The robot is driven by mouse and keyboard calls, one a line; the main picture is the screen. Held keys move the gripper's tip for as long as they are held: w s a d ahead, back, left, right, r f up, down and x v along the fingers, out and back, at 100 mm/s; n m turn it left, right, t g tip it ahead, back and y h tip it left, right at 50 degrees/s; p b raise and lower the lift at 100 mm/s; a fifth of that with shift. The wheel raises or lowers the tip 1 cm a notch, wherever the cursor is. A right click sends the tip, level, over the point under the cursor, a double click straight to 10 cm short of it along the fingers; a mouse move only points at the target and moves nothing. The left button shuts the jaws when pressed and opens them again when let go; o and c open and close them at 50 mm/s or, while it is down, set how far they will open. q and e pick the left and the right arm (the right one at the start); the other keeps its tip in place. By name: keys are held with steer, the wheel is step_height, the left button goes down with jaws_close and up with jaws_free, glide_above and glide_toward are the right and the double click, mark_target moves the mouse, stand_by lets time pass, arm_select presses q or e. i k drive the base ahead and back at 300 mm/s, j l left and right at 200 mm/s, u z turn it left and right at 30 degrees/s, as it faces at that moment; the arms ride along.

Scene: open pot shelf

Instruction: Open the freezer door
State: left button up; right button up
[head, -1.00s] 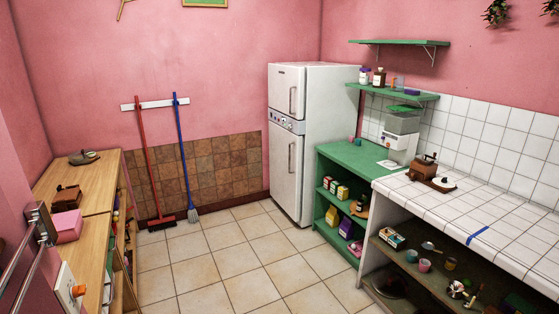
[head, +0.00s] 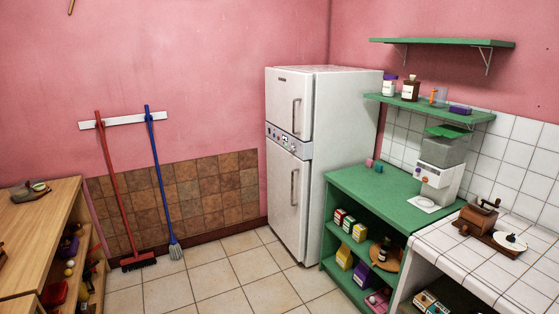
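A white two-door fridge-freezer (head: 345,150) stands in the far corner, against the pink walls. Its smaller upper door (head: 287,104) and its taller lower door (head: 288,200) both look shut. Each door has a vertical handle near its right edge: the upper handle (head: 296,117) and the lower handle (head: 293,188). A panel with knobs (head: 284,140) lies between the doors. Which door is the freezer's is not labelled. Neither of my grippers is in view.
A green shelf unit (head: 365,184) stands just right of the fridge, with a white tiled counter (head: 452,262) nearer. A wooden shelf (head: 45,235) is at the left.

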mark_target(289, 93)
steer(key=i, duration=1.65)
